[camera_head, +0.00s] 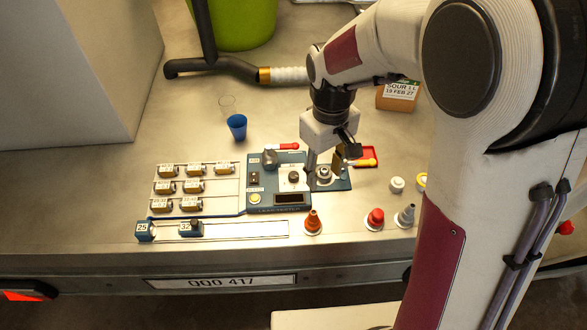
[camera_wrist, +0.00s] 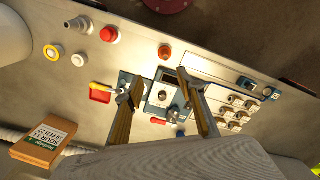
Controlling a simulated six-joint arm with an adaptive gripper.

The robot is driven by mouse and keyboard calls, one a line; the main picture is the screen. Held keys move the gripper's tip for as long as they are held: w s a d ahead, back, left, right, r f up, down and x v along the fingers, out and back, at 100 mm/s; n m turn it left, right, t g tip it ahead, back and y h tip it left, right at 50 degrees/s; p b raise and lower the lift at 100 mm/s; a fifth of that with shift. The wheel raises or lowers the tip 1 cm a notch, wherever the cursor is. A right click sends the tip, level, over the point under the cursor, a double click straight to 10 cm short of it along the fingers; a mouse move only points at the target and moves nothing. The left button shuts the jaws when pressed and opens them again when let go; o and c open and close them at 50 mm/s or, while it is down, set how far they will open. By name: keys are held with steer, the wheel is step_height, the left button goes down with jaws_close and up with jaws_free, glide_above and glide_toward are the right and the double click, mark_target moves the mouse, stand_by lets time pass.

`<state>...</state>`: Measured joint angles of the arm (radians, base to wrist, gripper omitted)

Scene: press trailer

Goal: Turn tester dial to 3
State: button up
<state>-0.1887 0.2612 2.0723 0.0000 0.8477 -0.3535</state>
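The tester (camera_head: 252,207) is a blue box with a dark display (camera_head: 288,198) along its front. Its dial (camera_head: 293,177) is a small dark knob on a white plate; the dial also shows in the wrist view (camera_wrist: 162,96). The dial's markings are too small to read. My gripper (camera_head: 324,168) points down over the tester's right part, right of the dial in the head view. In the wrist view my gripper (camera_wrist: 160,86) has its two fingers spread wide, with the dial showing in the gap. Nothing is held.
A grey knob (camera_head: 270,159) stands behind the dial. A rack of several small labelled cylinders (camera_head: 237,190) is at left, a slider rail (camera_head: 245,230) in front. A blue cup (camera_head: 237,127) stands behind. A red tray (camera_head: 370,153) is at right.

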steer(key=w+a+f+n, duration=0.5)
steer(key=w+f+n, duration=0.3)
steer(key=f, duration=0.4)
steer(key=n, duration=0.2)
glide_above(294, 175)
steer(key=shift+s+r, duration=0.15)
steer(key=shift+r, duration=0.15)
steer(key=shift+w+r+n, duration=0.1)
steer(key=shift+w+n, duration=0.1)
steer(key=shift+n, duration=0.7)
steer(key=shift+f, duration=3.95)
jaws_close()
